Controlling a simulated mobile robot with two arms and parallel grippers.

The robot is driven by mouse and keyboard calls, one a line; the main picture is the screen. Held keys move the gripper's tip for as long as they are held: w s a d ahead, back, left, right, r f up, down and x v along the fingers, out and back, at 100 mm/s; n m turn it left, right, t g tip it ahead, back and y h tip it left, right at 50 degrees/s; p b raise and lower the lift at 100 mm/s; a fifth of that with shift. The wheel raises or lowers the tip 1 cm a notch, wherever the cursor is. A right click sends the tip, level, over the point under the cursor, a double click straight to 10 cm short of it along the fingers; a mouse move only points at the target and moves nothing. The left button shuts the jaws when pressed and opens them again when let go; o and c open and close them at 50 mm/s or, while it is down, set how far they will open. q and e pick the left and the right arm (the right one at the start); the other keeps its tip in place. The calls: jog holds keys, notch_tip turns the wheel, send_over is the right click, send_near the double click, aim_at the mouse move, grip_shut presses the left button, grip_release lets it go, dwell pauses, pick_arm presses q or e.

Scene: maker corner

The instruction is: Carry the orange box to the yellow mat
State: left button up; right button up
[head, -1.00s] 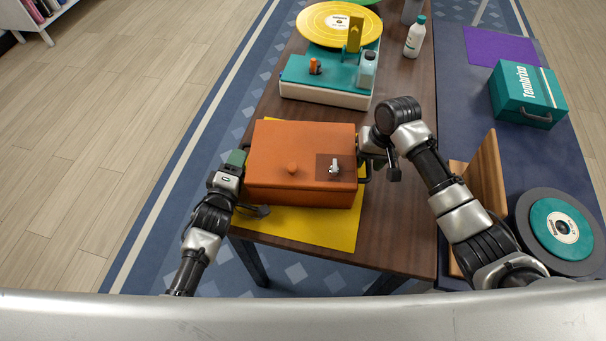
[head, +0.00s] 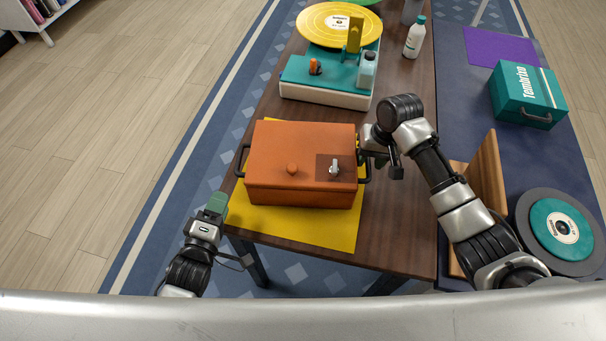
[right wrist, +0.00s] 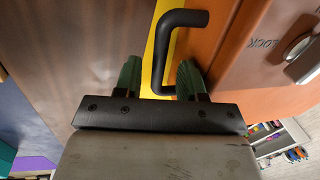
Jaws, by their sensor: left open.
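The orange box (head: 300,155) sits on the yellow mat (head: 300,226), which shows in front of it and as a sliver behind. The box has a black handle on each side, a round knob and a small latch on a dark patch. My left gripper (head: 214,206) is open and empty, below and left of the box, apart from its left handle (head: 240,161). My right gripper (head: 368,152) is at the right handle. In the right wrist view its green fingers (right wrist: 159,78) stand apart, with the black handle (right wrist: 164,50) between them and gaps visible.
The wooden table (head: 403,195) has free room right of the box. Behind are a teal-and-white device (head: 325,96), a yellow disc (head: 338,22) and a bottle (head: 415,38). A second, blue surface at right holds a teal case (head: 527,92) and a disc (head: 560,230).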

notch_tip(320, 180, up, 11)
jog(key=d, duration=0.2)
jog(key=shift+s+f, duration=0.1)
jog(key=shift+f, duration=0.05)
dwell(0.5)
